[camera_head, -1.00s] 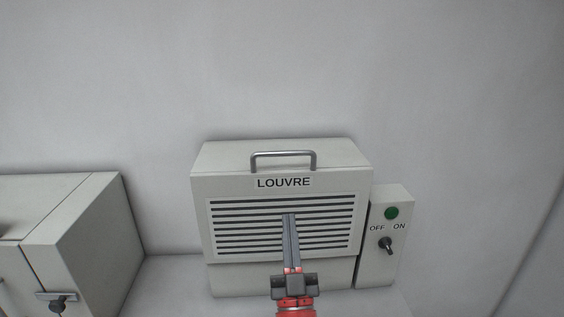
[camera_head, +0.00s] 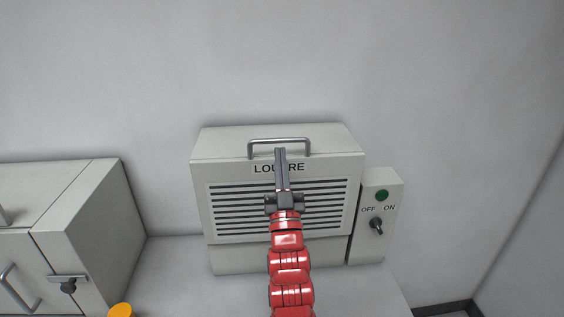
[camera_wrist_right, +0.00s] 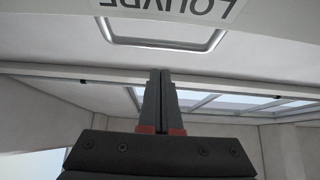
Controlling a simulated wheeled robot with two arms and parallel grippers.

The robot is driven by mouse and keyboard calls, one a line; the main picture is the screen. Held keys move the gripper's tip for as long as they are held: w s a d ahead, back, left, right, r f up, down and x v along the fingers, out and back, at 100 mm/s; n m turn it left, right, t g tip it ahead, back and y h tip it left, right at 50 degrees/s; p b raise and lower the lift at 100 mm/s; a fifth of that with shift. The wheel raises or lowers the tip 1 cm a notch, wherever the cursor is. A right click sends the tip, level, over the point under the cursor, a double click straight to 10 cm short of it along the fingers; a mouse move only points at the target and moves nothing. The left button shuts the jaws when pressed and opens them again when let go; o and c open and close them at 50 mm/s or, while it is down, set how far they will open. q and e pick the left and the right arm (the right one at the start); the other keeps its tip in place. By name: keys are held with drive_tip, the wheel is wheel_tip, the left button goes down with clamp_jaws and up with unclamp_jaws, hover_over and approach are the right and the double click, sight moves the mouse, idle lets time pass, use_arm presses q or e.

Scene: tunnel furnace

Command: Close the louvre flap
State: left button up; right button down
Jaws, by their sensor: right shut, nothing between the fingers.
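The louvre unit is a pale grey box with a LOUVRE label, a slatted front (camera_head: 235,212) and a metal bar handle (camera_head: 300,141) at its top. Dark gaps show between the slats. I cannot tell how far the flap stands open. My right gripper (camera_head: 280,151) is shut and empty, its fingertips in front of the label and just below the handle bar in the head view. In the right wrist view the closed fingers (camera_wrist_right: 161,72) point toward the handle (camera_wrist_right: 165,42) and the upside-down label (camera_wrist_right: 170,8); contact is not clear. My left gripper is out of view.
A switch box (camera_head: 373,245) with a green light (camera_head: 382,195) and an OFF/ON knob (camera_head: 376,226) adjoins the unit's right side. A grey cabinet (camera_head: 85,215) with a latch stands at left. An orange object (camera_head: 121,310) shows at the bottom edge. The wall is bare.

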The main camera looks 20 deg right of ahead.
drive_tip(key=shift+w, duration=0.2)
drive_tip(key=shift+w+d, duration=0.1)
